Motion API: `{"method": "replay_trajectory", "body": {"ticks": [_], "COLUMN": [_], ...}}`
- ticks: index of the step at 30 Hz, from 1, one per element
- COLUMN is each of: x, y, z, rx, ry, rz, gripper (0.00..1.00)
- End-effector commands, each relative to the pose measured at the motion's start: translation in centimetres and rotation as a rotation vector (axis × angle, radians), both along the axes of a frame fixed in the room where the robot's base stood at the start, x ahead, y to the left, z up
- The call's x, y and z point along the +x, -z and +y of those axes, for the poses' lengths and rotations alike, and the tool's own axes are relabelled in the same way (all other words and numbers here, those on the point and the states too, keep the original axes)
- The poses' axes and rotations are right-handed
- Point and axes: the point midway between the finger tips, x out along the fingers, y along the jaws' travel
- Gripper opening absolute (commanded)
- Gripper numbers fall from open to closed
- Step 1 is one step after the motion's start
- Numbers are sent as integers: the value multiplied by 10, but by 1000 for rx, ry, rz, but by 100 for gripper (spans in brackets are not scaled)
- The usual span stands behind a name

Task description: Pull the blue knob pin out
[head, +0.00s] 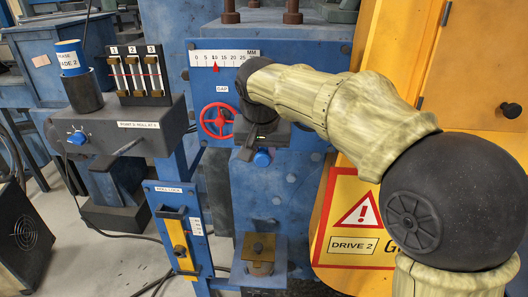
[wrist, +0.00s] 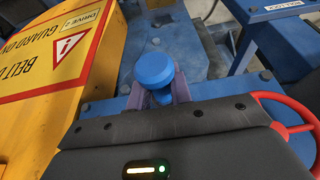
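The blue knob pin shows in the wrist view (wrist: 153,70) as a rounded blue head on a narrower blue neck. My gripper (wrist: 159,93) is right at it, with one finger on each side of the neck. Whether the fingers press on the neck or stand slightly apart from it cannot be told. In the head view a blue knob (head: 262,158) shows just below my gripper (head: 250,148), on the front of the blue machine (head: 290,190). The shaft behind the knob is hidden.
A red handwheel (head: 217,120) is close to the left of my gripper, below the MM scale (head: 225,58). A yellow guard (head: 355,215) stands to the right. The roll lock panel (head: 180,230) and a control box (head: 115,125) are at left.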

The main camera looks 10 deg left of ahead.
Motion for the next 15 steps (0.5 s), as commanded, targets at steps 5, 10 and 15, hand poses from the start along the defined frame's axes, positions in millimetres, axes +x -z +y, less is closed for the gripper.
{"method": "replay_trajectory", "body": {"ticks": [5, 10, 15], "x": [-2, -8, -13], "y": [0, 0, 0], "z": [0, -1, -2], "rx": [1, 1, 1], "ry": [-1, 0, 0], "rz": [-1, -1, 0], "gripper": [0, 0, 0]}}
